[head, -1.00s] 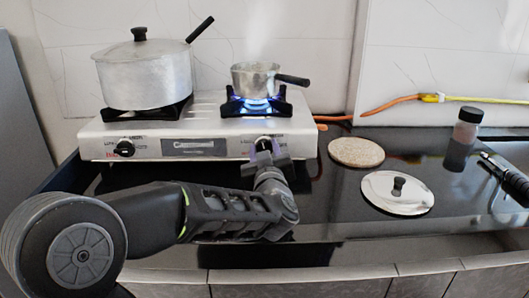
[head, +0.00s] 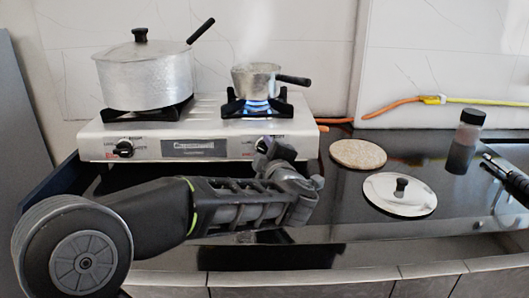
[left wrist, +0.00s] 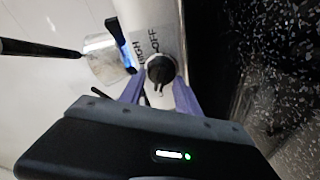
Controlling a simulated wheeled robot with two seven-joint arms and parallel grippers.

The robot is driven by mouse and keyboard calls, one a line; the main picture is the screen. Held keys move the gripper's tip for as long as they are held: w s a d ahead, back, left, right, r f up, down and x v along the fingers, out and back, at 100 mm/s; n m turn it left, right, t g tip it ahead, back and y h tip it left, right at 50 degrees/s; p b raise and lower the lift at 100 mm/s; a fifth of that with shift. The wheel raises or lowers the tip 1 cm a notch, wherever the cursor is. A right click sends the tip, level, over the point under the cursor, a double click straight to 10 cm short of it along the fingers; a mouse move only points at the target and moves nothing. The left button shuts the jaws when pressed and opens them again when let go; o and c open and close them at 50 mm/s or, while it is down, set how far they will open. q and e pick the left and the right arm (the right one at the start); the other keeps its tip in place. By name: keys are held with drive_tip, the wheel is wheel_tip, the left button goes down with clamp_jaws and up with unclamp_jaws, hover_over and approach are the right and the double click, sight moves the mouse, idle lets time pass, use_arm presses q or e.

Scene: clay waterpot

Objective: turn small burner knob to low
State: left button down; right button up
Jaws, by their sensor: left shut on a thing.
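The small burner knob (left wrist: 160,70) is black and round, on the silver front panel of the stove (head: 100,140). In the left wrist view it sits between the two purple-grey fingers of my left gripper (left wrist: 160,92), which is shut on it. The words HIGH and OFF show on the panel beside the knob; its pointer direction is not clear. In the head view my left gripper (head: 264,147) reaches the panel from below and mostly hides the knob. A blue flame (head: 258,107) burns under the small pot (head: 252,80), and steam rises above. My right gripper is not seen.
A large lidded pot (head: 145,78) stands on the left burner above another knob (head: 123,149). A dark long object (head: 507,178) is cut off at the right edge.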

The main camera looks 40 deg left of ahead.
use_arm(q)
drive_tip(key=shift+a+n, duration=0.1)
drive_tip(key=shift+n, duration=0.4)
drive_tip(key=shift+s, duration=0.1)
drive_tip(key=c, duration=0.9)
unclamp_jaws()
drive_tip(key=shift+o, duration=0.2)
drive_tip(key=p+v, duration=0.1)
drive_tip(key=v, duration=0.6)
drive_tip(key=shift+s+d, duration=0.2)
drive_tip(key=shift+d, duration=0.1)
